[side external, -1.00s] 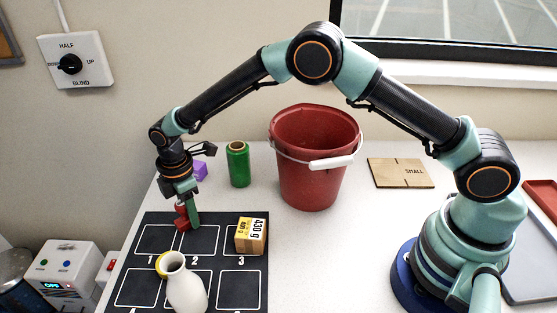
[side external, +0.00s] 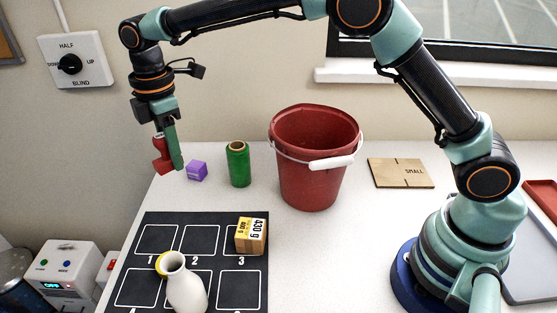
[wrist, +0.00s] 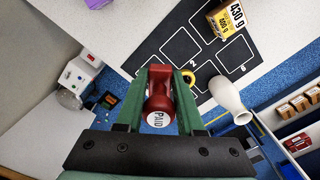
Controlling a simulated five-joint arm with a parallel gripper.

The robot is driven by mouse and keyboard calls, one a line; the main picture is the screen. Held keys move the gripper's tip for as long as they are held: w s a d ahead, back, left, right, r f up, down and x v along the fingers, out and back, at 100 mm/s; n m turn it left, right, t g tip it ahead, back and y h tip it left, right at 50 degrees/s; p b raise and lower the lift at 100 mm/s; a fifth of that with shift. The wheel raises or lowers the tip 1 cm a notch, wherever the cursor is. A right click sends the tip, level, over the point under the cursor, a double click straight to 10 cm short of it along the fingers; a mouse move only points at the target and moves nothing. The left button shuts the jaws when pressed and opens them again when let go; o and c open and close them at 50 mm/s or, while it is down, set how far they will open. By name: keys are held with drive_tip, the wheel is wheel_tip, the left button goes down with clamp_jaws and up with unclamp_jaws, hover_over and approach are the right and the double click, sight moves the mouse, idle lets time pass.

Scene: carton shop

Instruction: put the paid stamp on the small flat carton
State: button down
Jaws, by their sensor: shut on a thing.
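My gripper (side external: 169,152) is shut on the red paid stamp (side external: 160,156) and holds it up in the air, above the back left of the table. In the wrist view the stamp (wrist: 159,98) sits between the two green fingers, with a round white "PAID" label showing.
A red bucket (side external: 313,180) with a raised rim stands between my gripper and the carton. A green cylinder (side external: 238,165) and a purple cube (side external: 197,170) stand left of it. The black numbered mat (side external: 228,219) bears a 430 g box (side external: 250,237) and a white vase (side external: 186,289).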

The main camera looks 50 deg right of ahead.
wheel_tip(320, 180, up, 2)
drive_tip(key=shift+r, duration=0.15)
drive_tip(key=s+d+r+m, duration=0.1)
drive_tip(key=s+d+m, duration=0.1)
drive_tip(key=d, duration=1.5)
drive_tip(key=s+d+r+m, duration=0.2)
drive_tip(key=d, duration=1.4)
drive_tip(key=m, duration=0.4)
hover_over(404, 171)
drive_tip(key=f, duration=0.2)
drive_tip(key=shift+m, duration=0.3)
wheel_tip(404, 171, down, 20)
drive_tip(key=shift+r, duration=0.2)
drive_tip(key=shift+f, duration=0.1)
drive_tip(key=c, duration=0.5)
unclamp_jaws()
